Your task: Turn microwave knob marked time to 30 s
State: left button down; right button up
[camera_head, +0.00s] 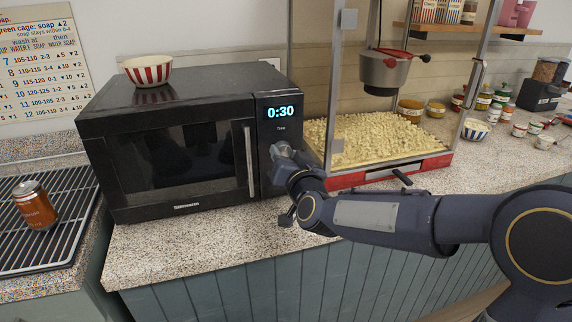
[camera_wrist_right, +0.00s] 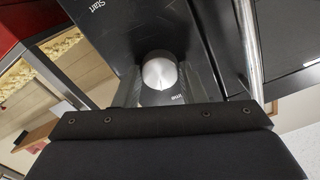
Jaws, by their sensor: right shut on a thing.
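The black microwave (camera_head: 165,150) stands on the speckled counter with its door shut. Its display (camera_head: 281,112) reads 0:30, and a small "Time" label sits below it. The round silver time knob (camera_wrist_right: 159,72) shows in the right wrist view, between the "Start" marking and a small label. My right gripper (camera_head: 284,154) is at the control panel below the "Time" label and is shut on this knob, partly hiding it in the head view. My left gripper is not in view.
A red-and-white striped bowl (camera_head: 148,70) sits on top of the microwave. A popcorn machine (camera_head: 390,168) with a red base stands close to its right. A can (camera_head: 35,206) stands on a wire rack at left. Jars and bowls fill the far right counter.

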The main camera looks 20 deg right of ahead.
jog(key=shift+m+b, duration=0.4)
jog(key=shift+m, duration=0.3)
jog(key=o, duration=1)
jog(key=s, duration=0.7)
jog(key=shift+s, duration=0.4)
jog(key=shift+d, duration=0.15)
